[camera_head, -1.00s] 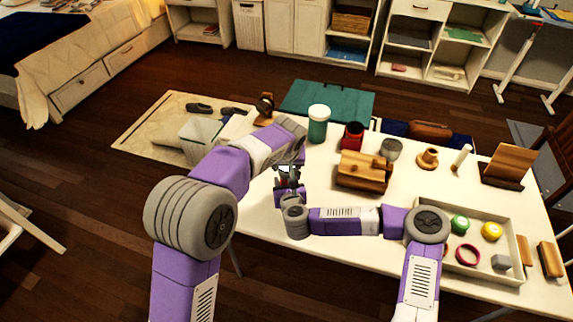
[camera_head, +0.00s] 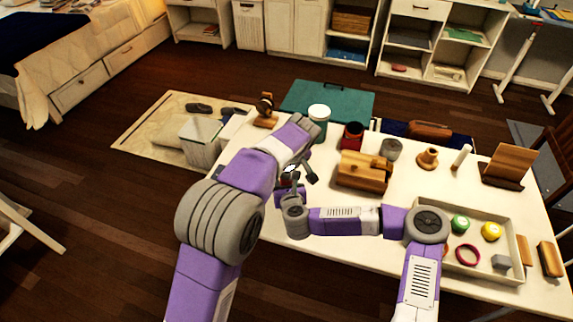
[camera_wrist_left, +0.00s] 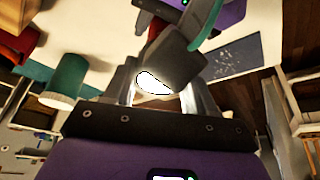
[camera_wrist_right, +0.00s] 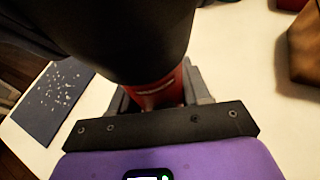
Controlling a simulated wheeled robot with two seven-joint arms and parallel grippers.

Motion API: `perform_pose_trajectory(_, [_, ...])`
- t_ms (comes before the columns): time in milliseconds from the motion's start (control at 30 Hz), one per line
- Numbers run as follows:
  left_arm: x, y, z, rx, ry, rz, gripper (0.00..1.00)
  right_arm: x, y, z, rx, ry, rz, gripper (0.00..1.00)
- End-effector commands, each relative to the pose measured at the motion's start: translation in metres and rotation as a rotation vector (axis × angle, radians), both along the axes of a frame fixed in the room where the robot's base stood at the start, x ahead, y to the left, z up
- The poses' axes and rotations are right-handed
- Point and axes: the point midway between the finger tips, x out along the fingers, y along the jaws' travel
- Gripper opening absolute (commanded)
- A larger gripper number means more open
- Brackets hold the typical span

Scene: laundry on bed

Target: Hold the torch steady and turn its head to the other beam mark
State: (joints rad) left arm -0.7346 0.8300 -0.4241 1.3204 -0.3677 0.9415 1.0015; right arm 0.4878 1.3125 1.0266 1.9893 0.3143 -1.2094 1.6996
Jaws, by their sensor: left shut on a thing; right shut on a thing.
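The torch has a red body (camera_wrist_right: 155,90) and a dark, wide head (camera_wrist_right: 125,35). In the left wrist view its dark head (camera_wrist_left: 172,58) lies between my left fingers, and its lens (camera_wrist_left: 153,83) looks bright white. My left gripper (camera_wrist_left: 158,95) is shut on the head. My right gripper (camera_wrist_right: 158,95) is shut on the red body, just below the head. In the head view my left gripper (camera_head: 308,172) hangs over my right gripper (camera_head: 291,192), and the torch is mostly hidden between them. I cannot make out the beam marks.
A wooden box (camera_head: 362,172) stands close right of the grippers. A green jar (camera_head: 318,118), a red jar (camera_head: 352,135) and a grey cup (camera_head: 391,148) stand behind. A white tray (camera_head: 521,245) holds several small things at the right. A speckled dark panel (camera_wrist_right: 52,98) lies near the table edge.

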Motion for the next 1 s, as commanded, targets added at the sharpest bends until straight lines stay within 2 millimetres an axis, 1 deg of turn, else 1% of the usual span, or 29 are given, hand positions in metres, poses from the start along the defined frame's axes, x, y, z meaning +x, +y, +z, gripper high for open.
perform_pose_trajectory(67, [0.0,0.0,0.0,-0.001,-0.001,0.001,0.25,0.0,0.0,0.001,0.001,-0.001,0.0,0.08])
perform_pose_trajectory(100, [0.0,0.0,0.0,-0.001,-0.001,0.001,0.61,0.0,0.0,0.001,0.001,-0.001,0.0,0.08])
perform_pose_trajectory(167, [0.0,0.0,0.0,-0.001,-0.001,0.001,0.71,0.0,0.0,0.001,0.001,-0.001,0.0,0.08])
perform_pose_trajectory(200, [0.0,0.0,0.0,-0.001,-0.001,0.001,0.77,0.0,0.0,0.001,0.001,-0.001,0.0,0.08])
perform_pose_trajectory(233, [0.0,0.0,0.0,-0.001,0.0,0.0,0.8,0.0,0.0,0.001,0.001,-0.001,0.0,0.08])
perform_pose_trajectory(500, [0.0,0.0,0.001,-0.001,-0.001,-0.002,0.8,0.0,0.0,0.001,0.001,-0.001,0.0,0.08])
perform_pose_trajectory(633, [-0.003,-0.002,0.009,-0.001,-0.001,-0.002,0.8,0.0,0.0,0.001,0.001,-0.001,0.0,0.08])
perform_pose_trajectory(767, [-0.011,-0.005,0.03,-0.003,-0.004,-0.003,0.8,0.0,0.0,0.001,0.001,-0.001,0.0,0.08])
perform_pose_trajectory(1000, [-0.029,-0.013,0.078,-0.003,-0.004,-0.003,0.8,0.0,0.0,0.001,0.001,-0.001,0.0,0.08])
